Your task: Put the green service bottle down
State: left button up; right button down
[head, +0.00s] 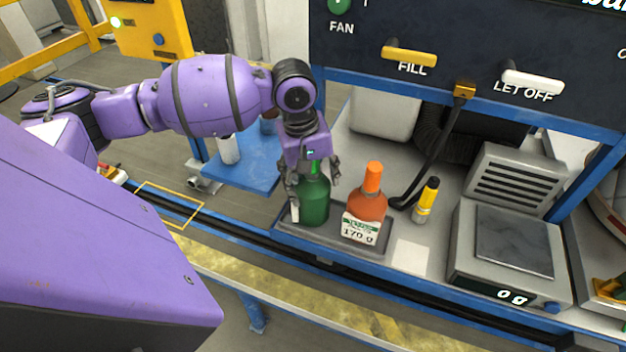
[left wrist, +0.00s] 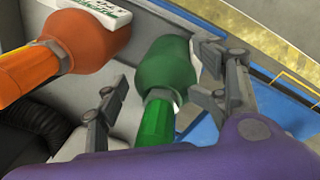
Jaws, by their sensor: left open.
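The green service bottle (head: 313,203) stands upright at the left end of a shallow grey tray (head: 345,250) on the bench. My left gripper (head: 314,182) is above and around the bottle's upper part, coming down from above. In the left wrist view the green bottle (left wrist: 166,72) lies between the two spread fingers of my left gripper (left wrist: 160,98). The fingers are open, with a gap beside the neck. The bottle's top is partly hidden by the gripper in the head view. My right gripper is not in view.
An orange bottle (head: 367,212) labelled 170 g stands just right of the green one. A yellow marker-like tube (head: 427,200) and a scale (head: 513,245) reading 0 g are farther right. A black hose (head: 436,150) hangs behind. A blue shelf (head: 240,165) is at the left.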

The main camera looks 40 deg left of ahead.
aim_at(307, 194)
pick_arm(q)
notch_tip(307, 194, up, 12)
jog(key=s+p, duration=0.1)
jog(key=shift+s+a, duration=0.25)
jog(key=shift+a, duration=0.2)
